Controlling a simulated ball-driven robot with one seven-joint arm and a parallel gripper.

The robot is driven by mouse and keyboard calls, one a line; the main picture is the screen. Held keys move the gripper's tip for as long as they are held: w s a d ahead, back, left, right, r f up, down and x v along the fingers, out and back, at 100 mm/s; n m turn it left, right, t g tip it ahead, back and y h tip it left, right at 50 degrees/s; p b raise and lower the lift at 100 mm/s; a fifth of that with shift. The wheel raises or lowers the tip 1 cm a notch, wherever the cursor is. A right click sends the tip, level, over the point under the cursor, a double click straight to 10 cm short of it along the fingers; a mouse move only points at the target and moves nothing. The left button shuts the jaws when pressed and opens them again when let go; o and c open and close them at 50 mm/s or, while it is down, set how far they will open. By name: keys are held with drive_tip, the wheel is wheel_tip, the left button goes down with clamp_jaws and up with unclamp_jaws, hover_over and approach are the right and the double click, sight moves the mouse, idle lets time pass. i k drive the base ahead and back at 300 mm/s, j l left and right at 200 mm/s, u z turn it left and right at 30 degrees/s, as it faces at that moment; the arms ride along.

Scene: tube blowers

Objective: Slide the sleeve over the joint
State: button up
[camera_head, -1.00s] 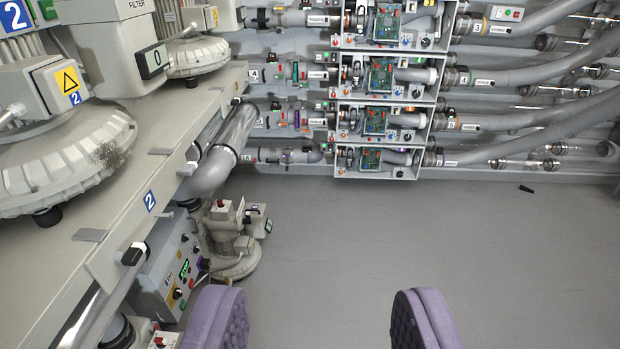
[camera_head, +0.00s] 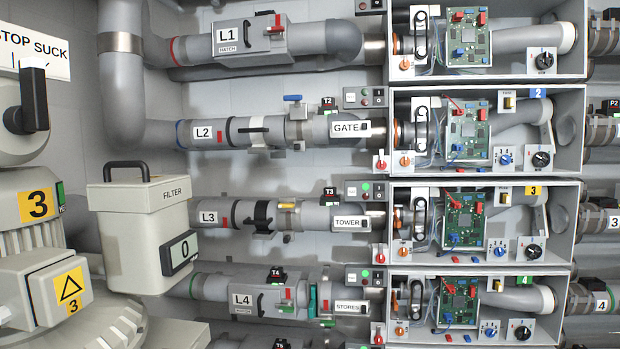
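Several grey pipes run left to right into the open boxes. On line L3, a black band (camera_head: 262,217) wraps the pipe beside a yellow-topped fitting (camera_head: 288,206). On line L4, a teal ring (camera_head: 312,299) shows near the STORES label. I cannot tell which of these parts is the sleeve or which joint is meant. My gripper is not in the present view.
A filter canister (camera_head: 140,235) with a handle and a "0" display stands at left, near the blower marked 3 (camera_head: 40,205). Stacked white boxes (camera_head: 487,178) with circuit boards and knobs fill the right. A vertical pipe (camera_head: 122,70) bends into L2.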

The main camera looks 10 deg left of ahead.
sight(300, 122)
drive_tip(key=i+u, duration=0.1)
drive_tip(key=i, duration=1.05)
drive_tip(key=i+l, duration=0.25)
drive_tip(key=i, duration=0.95)
drive_tip(key=i+u, duration=0.4)
drive_tip(key=k, duration=0.1)
